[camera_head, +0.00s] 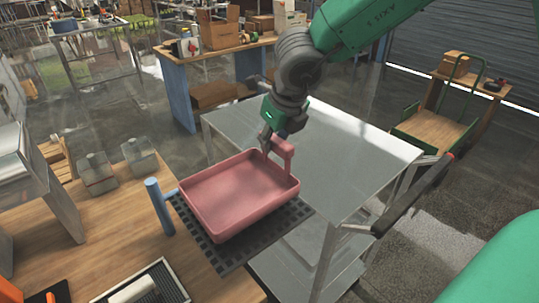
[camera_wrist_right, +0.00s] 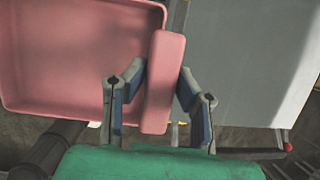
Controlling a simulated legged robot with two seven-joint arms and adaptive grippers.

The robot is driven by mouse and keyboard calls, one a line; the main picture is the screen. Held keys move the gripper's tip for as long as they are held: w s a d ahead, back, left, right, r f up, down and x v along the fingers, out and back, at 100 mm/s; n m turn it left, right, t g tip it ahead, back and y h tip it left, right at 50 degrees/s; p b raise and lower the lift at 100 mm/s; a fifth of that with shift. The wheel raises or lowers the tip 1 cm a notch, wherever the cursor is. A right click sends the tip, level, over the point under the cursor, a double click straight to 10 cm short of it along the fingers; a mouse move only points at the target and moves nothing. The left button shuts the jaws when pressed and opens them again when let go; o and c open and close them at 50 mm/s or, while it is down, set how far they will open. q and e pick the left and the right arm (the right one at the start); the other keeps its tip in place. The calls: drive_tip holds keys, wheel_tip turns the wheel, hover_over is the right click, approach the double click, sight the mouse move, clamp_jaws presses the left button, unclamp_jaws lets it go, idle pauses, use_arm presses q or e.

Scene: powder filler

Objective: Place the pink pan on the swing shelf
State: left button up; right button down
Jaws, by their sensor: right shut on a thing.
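The pink pan (camera_head: 240,192) is a shallow rectangular tray with a raised handle (camera_head: 283,150) at its back right corner. My right gripper (camera_head: 268,145) comes down from above and is shut on that handle. In the right wrist view the handle (camera_wrist_right: 163,85) sits between the two fingers, and the pan (camera_wrist_right: 75,60) extends to the left. The swing shelf (camera_head: 220,256) is a dark perforated plate below the pan, joined to a blue post (camera_head: 160,206). The pan looks level over the shelf and covers most of it. I cannot tell whether they touch. My left gripper is not in view.
A metal table (camera_head: 345,160) stands directly behind and right of the shelf. A wooden workbench (camera_head: 105,245) at left holds two grey weights (camera_head: 97,172) and a dark tray (camera_head: 150,285). A green cart (camera_head: 435,130) stands at the far right.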

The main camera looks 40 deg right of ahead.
drive_tip(key=f, duration=0.2)
drive_tip(key=shift+s+d+f+b, duration=0.2)
drive_tip(key=shift+d+f+b, duration=0.05)
drive_tip(key=shift+f+b, duration=0.1)
drive_tip(key=shift+a+f, duration=0.2)
drive_tip(key=shift+a, duration=0.05)
drive_tip(key=shift+s+a+r, duration=0.1)
drive_tip(key=shift+a+r, duration=0.1)
drive_tip(key=shift+a, duration=0.5)
drive_tip(key=c, duration=1.3)
unclamp_jaws()
drive_tip(key=shift+a, duration=0.25)
drive_tip(key=shift+w+a, duration=0.1)
drive_tip(key=shift+w, duration=0.1)
drive_tip(key=shift+s+d, duration=0.1)
drive_tip(key=shift+d, duration=0.5)
drive_tip(key=r, duration=0.2)
drive_tip(key=s+d+r+p, duration=0.1)
drive_tip(key=shift+s+r, duration=0.1)
drive_tip(key=shift+r, duration=0.2)
drive_tip(key=v, duration=0.8)
drive_tip(key=shift+s+a+f+p, duration=0.1)
drive_tip(key=shift+p, duration=0.3)
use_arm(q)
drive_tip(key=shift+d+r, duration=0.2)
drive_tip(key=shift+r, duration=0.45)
use_arm(e)
drive_tip(key=shift+a, duration=0.1)
